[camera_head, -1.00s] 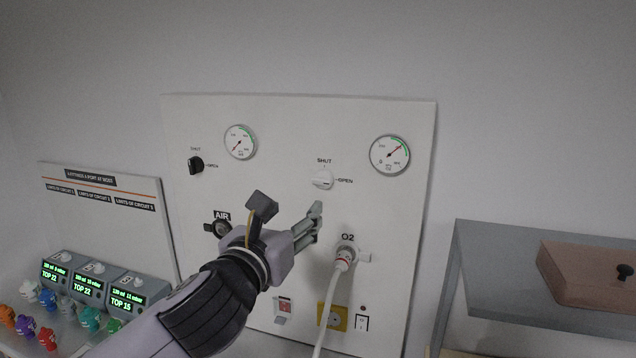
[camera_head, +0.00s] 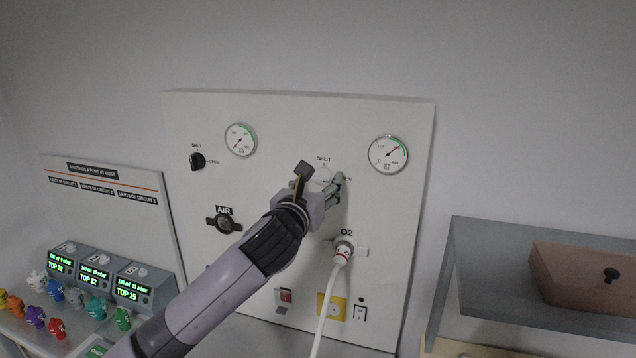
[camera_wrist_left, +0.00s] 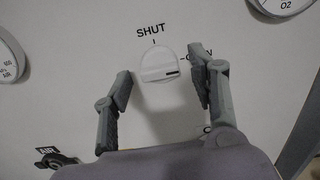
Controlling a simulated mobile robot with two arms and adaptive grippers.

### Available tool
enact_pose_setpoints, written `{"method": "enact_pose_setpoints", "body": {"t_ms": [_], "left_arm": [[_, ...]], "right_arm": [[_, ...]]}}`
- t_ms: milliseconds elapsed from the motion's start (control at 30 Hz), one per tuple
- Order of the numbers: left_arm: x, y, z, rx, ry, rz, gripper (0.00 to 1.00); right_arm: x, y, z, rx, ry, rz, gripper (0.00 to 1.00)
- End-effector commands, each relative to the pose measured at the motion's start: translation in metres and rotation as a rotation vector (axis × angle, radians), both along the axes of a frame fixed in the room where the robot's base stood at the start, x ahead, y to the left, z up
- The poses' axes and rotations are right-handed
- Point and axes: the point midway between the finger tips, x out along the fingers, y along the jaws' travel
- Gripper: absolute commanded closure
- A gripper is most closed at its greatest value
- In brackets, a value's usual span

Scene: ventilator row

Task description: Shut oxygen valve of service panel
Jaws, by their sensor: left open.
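The service panel (camera_head: 290,120) is a white board on the wall. The white oxygen valve knob (camera_wrist_left: 159,66) sits below the word SHUT, and its dark mark points right, towards OPEN. In the head view the knob (camera_head: 323,174) is partly hidden by my left gripper (camera_head: 322,177). In the left wrist view my left gripper (camera_wrist_left: 165,82) is open, with one finger on each side of the knob and gaps showing between. Below it, the O2 outlet (camera_head: 343,245) has a white hose plugged in. My right gripper is not in view.
A black air valve knob (camera_head: 198,161) and two gauges, the air one (camera_head: 240,139) and the oxygen one (camera_head: 388,154), are on the panel. A grey shelf (camera_head: 480,290) with a brown box (camera_head: 585,278) stands right. Monitors (camera_head: 97,276) and coloured figures stand left.

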Motion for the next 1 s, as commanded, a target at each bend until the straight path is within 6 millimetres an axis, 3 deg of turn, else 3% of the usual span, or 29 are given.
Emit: {"method": "enact_pose_setpoints", "body": {"t_ms": [133,833,1000], "left_arm": [[-0.0002,0.0000,0.0002,0.000,0.000,0.000,0.48],[-0.0005,0.0002,0.0000,0.000,0.000,0.000,0.95],[-0.0005,0.0002,0.0001,-0.007,0.002,0.000,0.95]], "right_arm": [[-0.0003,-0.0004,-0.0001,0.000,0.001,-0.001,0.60],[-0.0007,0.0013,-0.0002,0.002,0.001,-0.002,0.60],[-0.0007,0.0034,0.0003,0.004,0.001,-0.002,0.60]]}}
